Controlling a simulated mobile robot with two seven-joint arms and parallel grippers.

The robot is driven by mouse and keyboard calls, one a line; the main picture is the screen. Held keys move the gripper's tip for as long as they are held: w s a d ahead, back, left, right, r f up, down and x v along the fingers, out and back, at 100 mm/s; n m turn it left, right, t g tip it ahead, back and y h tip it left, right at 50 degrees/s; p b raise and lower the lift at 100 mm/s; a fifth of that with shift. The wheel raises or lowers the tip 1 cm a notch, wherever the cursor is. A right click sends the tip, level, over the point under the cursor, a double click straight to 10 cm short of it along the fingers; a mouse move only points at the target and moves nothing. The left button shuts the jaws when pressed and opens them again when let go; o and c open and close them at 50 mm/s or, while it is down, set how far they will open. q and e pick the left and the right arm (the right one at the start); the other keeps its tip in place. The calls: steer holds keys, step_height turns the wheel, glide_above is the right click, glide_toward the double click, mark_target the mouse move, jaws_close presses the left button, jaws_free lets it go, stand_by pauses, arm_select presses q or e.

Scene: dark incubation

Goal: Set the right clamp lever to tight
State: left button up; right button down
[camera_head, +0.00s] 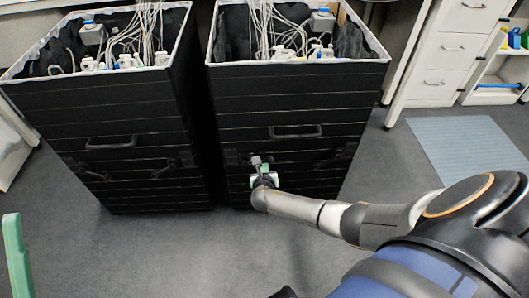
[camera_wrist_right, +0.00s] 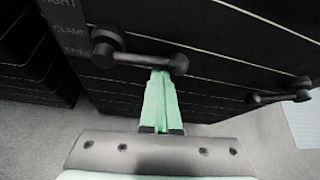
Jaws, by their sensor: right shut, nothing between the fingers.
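A black clamp lever (camera_wrist_right: 140,58) is on the front of the right-hand black box, with its round pivot at left and its knob end to the right, sloping slightly down. Partly legible lettering beside it includes "IGHT" and "CLAMP". My right gripper (camera_wrist_right: 160,76) is shut and empty, its green fingertips just below the lever's knob end; I cannot tell if they touch. In the head view the right gripper (camera_head: 258,167) hides part of that lever. A second lever (camera_wrist_right: 280,96) sits further right on the same box.
The right-hand box (camera_head: 300,98) and a similar left-hand box (camera_head: 110,105) stand side by side, open-topped, with cables and devices inside. White drawers (camera_head: 450,50) and a blue-grey mat (camera_head: 465,150) are at right. Grey floor in front is clear.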

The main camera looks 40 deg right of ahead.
step_height(320, 180, up, 2)
steer(key=shift+w+a+r+n+g+h+p, duration=0.15)
steer(key=shift+n+g+h+p, duration=0.25)
steer(key=shift+n+h+p, duration=0.65)
arm_select(q)
steer(key=w+f+n+g+y, duration=0.1)
steer(key=w+f+n+y, duration=0.1)
steer(key=f, duration=0.3)
steer(key=w+a+f+n+g+y, duration=0.1)
steer(key=w+f+n+y, duration=0.2)
steer(key=f+y, duration=0.1)
steer(key=w+f+n+g+y, duration=0.1)
steer(key=w+f+n+y, duration=0.1)
steer(key=f, duration=0.5)
steer(key=shift+w+a+n+g+y, duration=0.15)
steer(key=shift+a+n+g+y, duration=0.2)
steer(key=shift+y, duration=0.55)
arm_select(e)
steer(key=shift+m+y, duration=0.25)
